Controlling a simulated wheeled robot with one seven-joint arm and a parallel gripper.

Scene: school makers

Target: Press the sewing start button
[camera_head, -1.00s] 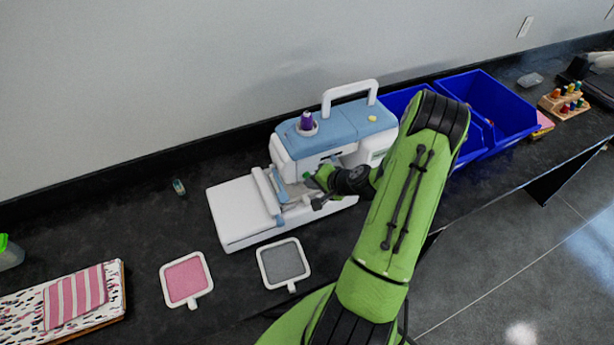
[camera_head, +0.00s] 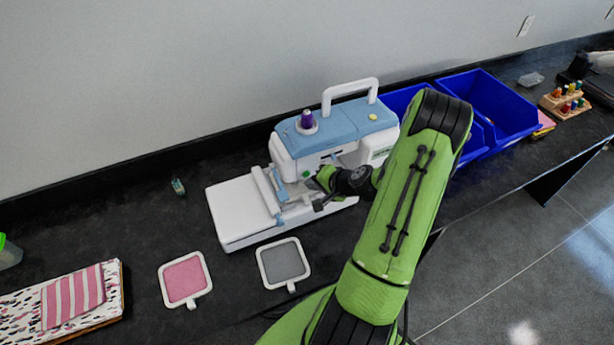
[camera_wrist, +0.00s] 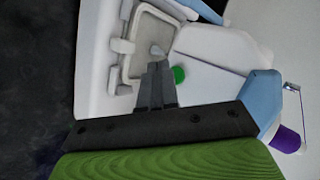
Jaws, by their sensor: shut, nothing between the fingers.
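A white and blue sewing machine (camera_head: 330,135) stands on the dark counter against the wall. Its round green button (camera_head: 306,174) is on the front of the machine's head; it also shows in the wrist view (camera_wrist: 179,74). My gripper (camera_wrist: 156,68) is shut and empty. In the wrist view its fingertips are beside the green button, just left of it, and the button's face is uncovered. I cannot tell how far apart they are in depth. In the head view my gripper (camera_head: 321,181) is just right of the button, with its fingertips hard to make out.
An embroidery hoop (camera_wrist: 150,42) lies under the machine's head. Two small framed pads, one pink (camera_head: 185,279) and one grey (camera_head: 283,263), lie in front. Blue bins (camera_head: 497,108) stand close on the right. Folded cloth (camera_head: 72,300) lies at the left.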

